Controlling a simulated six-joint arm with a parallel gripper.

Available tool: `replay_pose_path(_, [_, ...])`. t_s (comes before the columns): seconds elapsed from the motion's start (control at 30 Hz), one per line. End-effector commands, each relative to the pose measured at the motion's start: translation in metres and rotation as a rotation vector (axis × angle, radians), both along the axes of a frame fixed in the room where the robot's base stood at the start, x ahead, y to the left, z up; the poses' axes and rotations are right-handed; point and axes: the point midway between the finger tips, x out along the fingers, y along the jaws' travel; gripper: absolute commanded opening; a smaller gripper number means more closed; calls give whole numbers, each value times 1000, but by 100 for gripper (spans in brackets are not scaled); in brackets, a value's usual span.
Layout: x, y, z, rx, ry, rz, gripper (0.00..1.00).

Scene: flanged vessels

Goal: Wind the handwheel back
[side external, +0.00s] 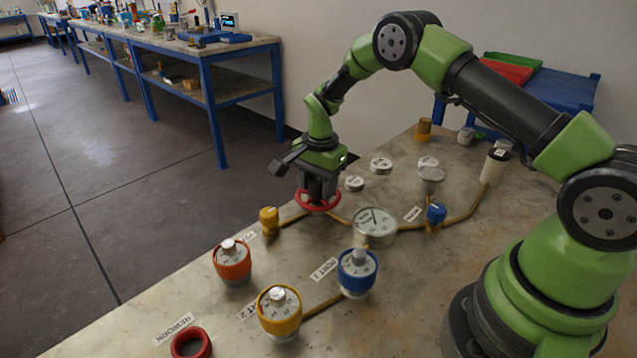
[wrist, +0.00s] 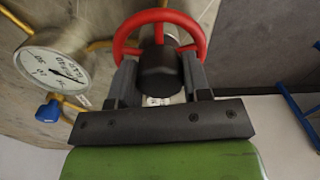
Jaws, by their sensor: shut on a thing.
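The red handwheel (side external: 318,200) sits on the pipe line near the middle of the table, below my gripper (side external: 319,192). In the wrist view the handwheel (wrist: 160,17) shows its red rim and dark hub. My gripper (wrist: 157,82) points down at it, with one finger on each side of the dark hub, and is shut on the handwheel. The lower part of the rim and the valve under it are hidden by the gripper.
A pressure gauge (side external: 375,222) stands close to the right of the handwheel. Orange (side external: 232,261), yellow (side external: 279,311) and blue (side external: 357,272) flanged vessels stand in front.

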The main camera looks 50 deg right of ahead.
Motion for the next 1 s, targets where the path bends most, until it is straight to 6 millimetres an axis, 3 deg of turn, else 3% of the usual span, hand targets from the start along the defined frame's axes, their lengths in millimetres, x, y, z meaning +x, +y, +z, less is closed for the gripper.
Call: replay_pose_path(1.0, [1, -1, 1, -1, -2, 955, 20])
